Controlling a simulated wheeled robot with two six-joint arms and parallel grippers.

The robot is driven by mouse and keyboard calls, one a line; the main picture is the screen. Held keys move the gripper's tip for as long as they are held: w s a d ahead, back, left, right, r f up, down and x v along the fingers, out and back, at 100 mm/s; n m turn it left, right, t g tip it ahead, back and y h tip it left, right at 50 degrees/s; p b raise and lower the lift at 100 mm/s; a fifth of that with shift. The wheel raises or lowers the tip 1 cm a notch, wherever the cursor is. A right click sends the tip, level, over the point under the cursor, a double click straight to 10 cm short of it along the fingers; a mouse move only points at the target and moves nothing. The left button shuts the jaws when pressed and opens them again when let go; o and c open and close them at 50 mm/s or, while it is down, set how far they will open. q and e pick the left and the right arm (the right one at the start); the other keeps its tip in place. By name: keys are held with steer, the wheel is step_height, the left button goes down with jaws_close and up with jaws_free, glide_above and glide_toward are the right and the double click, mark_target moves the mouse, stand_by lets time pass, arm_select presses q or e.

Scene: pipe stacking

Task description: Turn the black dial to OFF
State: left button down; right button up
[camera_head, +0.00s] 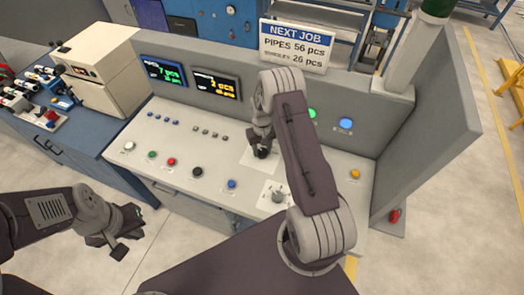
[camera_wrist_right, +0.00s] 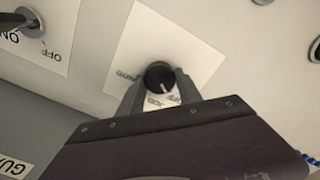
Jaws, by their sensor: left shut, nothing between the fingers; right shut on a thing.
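The black dial (camera_wrist_right: 159,73) sits on a white label plate (camera_wrist_right: 150,32) in the right wrist view, with a pale pointer line aimed toward the lower right. Small print lies around it; a label at the lower right seems to read OFF, and another is at its left. My right gripper (camera_wrist_right: 158,88) is shut on the dial, one finger on each side. In the head view my right gripper (camera_head: 262,148) reaches down to the console and mostly hides the dial. My left gripper (camera_head: 122,243) is shut and empty, low at the left, away from the console.
The pale console (camera_head: 218,158) carries several coloured buttons and a grey knob (camera_head: 278,196) on its own plate, in front of the dial. Two displays (camera_head: 215,86) and a NEXT JOB sign (camera_head: 296,45) stand behind. A beige box (camera_head: 105,72) is at the left.

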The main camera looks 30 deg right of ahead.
mark_target(262, 151)
steer(key=shift+r+n, duration=0.1)
steer(key=shift+n, duration=0.4)
steer(key=o, duration=1.1)
steer(key=shift+o, duration=1.3)
steer(key=shift+s, duration=0.1)
steer(key=shift+r, duration=0.2)
step_height(262, 151, up, 9)
steer(key=b, duration=0.2)
steer(key=shift+f+b, duration=0.15)
steer(key=shift+b, duration=0.15)
